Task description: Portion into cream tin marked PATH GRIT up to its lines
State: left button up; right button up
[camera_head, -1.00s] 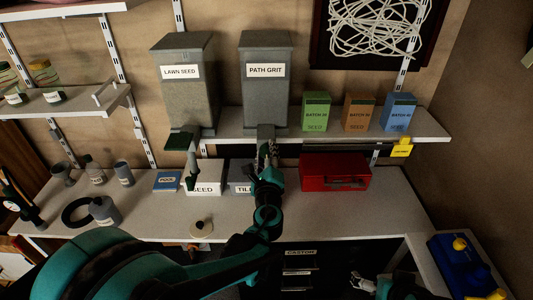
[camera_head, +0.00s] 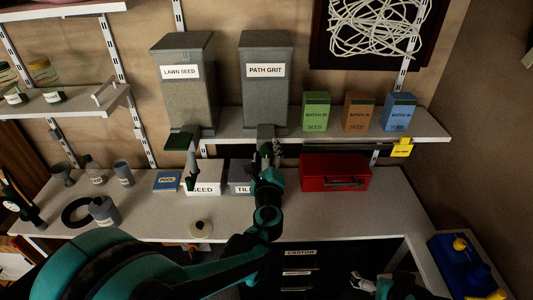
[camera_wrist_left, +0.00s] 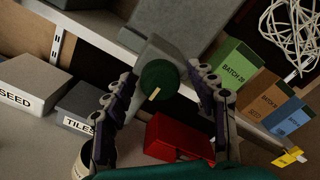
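The grey PATH GRIT hopper (camera_head: 266,84) stands on the wall shelf, its grey spout (camera_head: 266,132) hanging over the shelf's front edge. My left gripper (camera_head: 270,152) is just below this spout. In the left wrist view its fingers (camera_wrist_left: 166,92) are spread on either side of a round green part (camera_wrist_left: 158,76) with a pale mark, with gaps visible. A cream, dark-topped container (camera_wrist_left: 82,163) shows partly at the bottom left of that view; I cannot read its marking. My right gripper (camera_head: 362,283) is low at the bottom right, too small to judge.
The LAWN SEED hopper (camera_head: 187,88) with a green lever (camera_head: 180,142) stands left of PATH GRIT. Several batch boxes (camera_head: 316,112) sit to the right. A red box (camera_head: 334,172), SEED box (camera_head: 204,178) and TILES box (camera_head: 240,178) are on the bench below.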

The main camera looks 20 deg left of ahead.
pick_arm(q)
jog(key=shift+s, duration=0.1)
jog(key=v, duration=1.2)
